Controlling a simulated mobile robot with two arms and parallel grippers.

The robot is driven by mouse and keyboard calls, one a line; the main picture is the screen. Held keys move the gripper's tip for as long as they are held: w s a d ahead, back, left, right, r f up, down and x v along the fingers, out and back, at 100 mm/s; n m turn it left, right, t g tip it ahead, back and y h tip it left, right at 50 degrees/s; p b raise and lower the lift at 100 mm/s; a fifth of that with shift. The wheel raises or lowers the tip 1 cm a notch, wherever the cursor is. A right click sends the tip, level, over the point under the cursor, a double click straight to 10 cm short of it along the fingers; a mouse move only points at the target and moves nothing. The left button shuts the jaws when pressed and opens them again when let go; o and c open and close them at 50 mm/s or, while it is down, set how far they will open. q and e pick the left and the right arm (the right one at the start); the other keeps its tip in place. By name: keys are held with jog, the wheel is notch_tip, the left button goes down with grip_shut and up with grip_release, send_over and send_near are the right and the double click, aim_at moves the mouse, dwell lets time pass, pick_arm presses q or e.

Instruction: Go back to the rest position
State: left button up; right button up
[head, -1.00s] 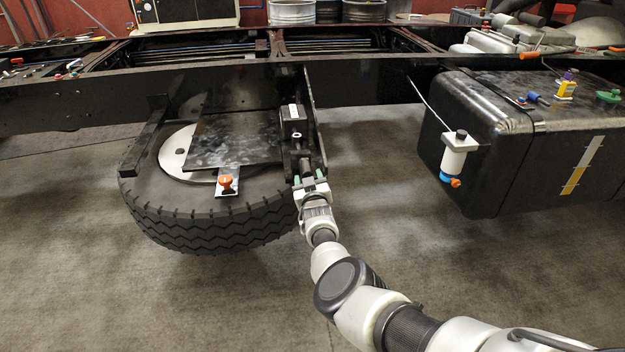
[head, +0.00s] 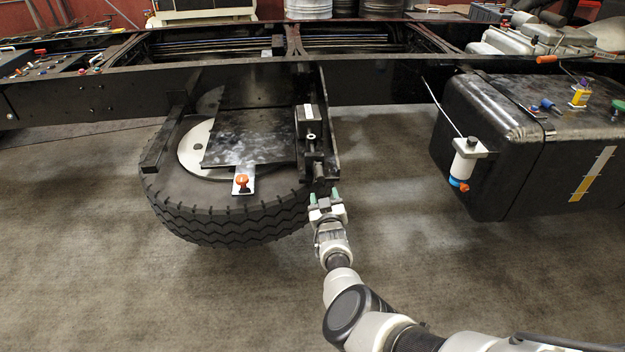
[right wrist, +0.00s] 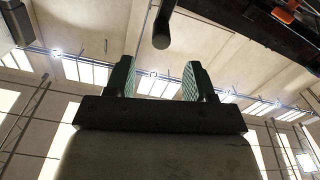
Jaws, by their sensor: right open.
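My right gripper (head: 324,197) is open and empty, with green-lined fingertips apart. It hangs in free air just right of the spare tyre (head: 225,222) and below the black bracket (head: 318,150) on the chassis. In the right wrist view its two fingers (right wrist: 159,80) point up with nothing between them, and a dark rod end (right wrist: 162,38) shows above the gap. My right arm reaches in from the lower right. My left gripper does not show.
The black chassis frame (head: 385,84) crosses the view. An orange-knobbed tab (head: 242,183) sits over the tyre. A black tank (head: 550,150) with a white-and-blue filter (head: 463,164) beside it stands at right. Grey floor (head: 400,235) is free between tyre and tank.

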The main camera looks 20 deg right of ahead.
jog(key=s+a+f+n+g+y, duration=0.3)
jog(key=s+f+n, duration=0.75)
jog(key=n, duration=0.55)
jog(key=s+a+f+n+g+y, duration=0.2)
jog(key=s+f+n+g+y, duration=0.2)
jog(key=s+f+n, duration=0.7)
jog(key=s+f+n+g, duration=0.5)
jog(key=s+f+n, duration=0.75)
jog(key=n, duration=0.85)
jog(key=s+d+f+n+g+h, duration=0.1)
jog(key=s+f+n+g, duration=0.1)
jog(key=s+n, duration=1.1)
jog(key=s+f+n+g+h, duration=0.1)
jog(key=s+f+n+g, duration=0.1)
jog(key=s+n, duration=1.1)
jog(key=s+f, duration=0.1)
jog(key=s, duration=0.2)
jog(key=shift+s+d+f+n+h, duration=0.2)
jog(key=shift+d+f+n+h, duration=0.1)
jog(key=shift+d+f, duration=0.05)
jog(key=shift+w, duration=0.1)
